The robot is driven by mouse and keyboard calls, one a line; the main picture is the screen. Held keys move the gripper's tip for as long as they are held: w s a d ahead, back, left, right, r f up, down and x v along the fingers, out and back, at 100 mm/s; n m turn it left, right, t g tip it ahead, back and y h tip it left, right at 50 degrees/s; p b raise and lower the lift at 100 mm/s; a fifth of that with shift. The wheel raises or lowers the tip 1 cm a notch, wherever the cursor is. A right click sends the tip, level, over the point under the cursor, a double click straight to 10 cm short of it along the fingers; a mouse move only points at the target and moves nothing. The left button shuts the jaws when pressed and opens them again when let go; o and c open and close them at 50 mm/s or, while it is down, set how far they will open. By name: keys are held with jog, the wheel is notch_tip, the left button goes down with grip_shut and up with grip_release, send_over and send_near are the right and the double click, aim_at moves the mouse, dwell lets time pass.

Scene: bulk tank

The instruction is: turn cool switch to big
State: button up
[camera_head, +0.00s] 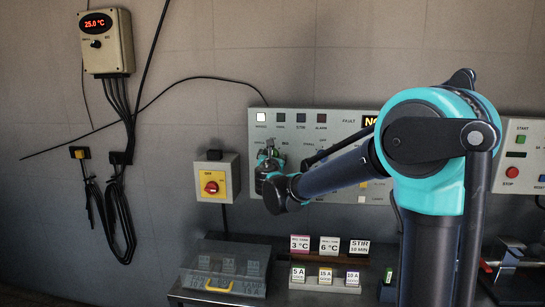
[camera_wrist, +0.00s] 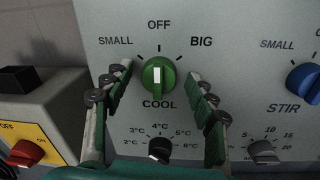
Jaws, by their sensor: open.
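The cool switch is a green round knob (camera_wrist: 158,76) on a grey control panel (camera_wrist: 110,20). Its white mark points straight up at OFF, with SMALL to the left and BIG to the right. My gripper (camera_wrist: 158,88) is open in the wrist view, with one finger on each side of the knob and a gap on both sides. In the head view my gripper (camera_head: 268,160) is at the left part of the panel (camera_head: 285,200) and hides the knob there.
A black temperature knob (camera_wrist: 159,150) sits below the cool switch. A blue STIR knob (camera_wrist: 304,82) is at the right. Label cards (camera_head: 325,275) stand on the bench below.

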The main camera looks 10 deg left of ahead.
jog(key=c, duration=1.2)
jog(key=shift+o, duration=0.2)
jog(key=m, duration=0.5)
jog(key=shift+f, duration=0.1)
jog(key=m, duration=0.5)
jog(key=shift+f+t, duration=0.1)
jog(key=shift+t, duration=0.2)
jog(key=o, duration=1.2)
jog(key=shift+c, duration=0.2)
